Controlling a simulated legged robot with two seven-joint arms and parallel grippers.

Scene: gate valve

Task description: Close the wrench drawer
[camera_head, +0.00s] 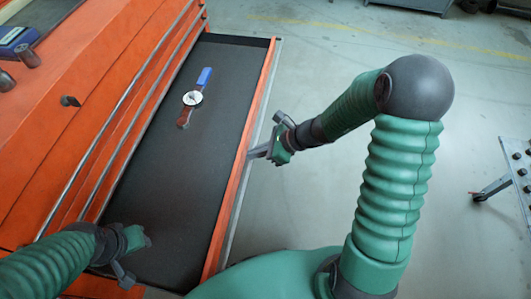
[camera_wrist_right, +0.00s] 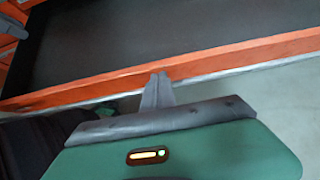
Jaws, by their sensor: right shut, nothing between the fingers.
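The wrench drawer (camera_head: 160,215) stands pulled out from the orange tool cabinet (camera_head: 60,125). Its dark bed holds a wrench-like tool (camera_head: 193,98) with a blue end, a round pale middle and a reddish-brown end. My right gripper (camera_head: 250,155) is shut and empty at the outer side of the orange drawer front. In the right wrist view its fingertips (camera_wrist_right: 158,78) overlap the drawer front (camera_wrist_right: 215,62); whether they touch it is hard to tell. My left gripper (camera_head: 128,270) is over the near end of the drawer; its finger opening cannot be made out.
A blue case (camera_head: 15,40) and dark cylindrical items (camera_head: 28,57) lie on the cabinet top at the left. Open grey floor (camera_head: 330,80) lies beyond the drawer. A stand with a metal leg (camera_head: 495,187) is at the right edge.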

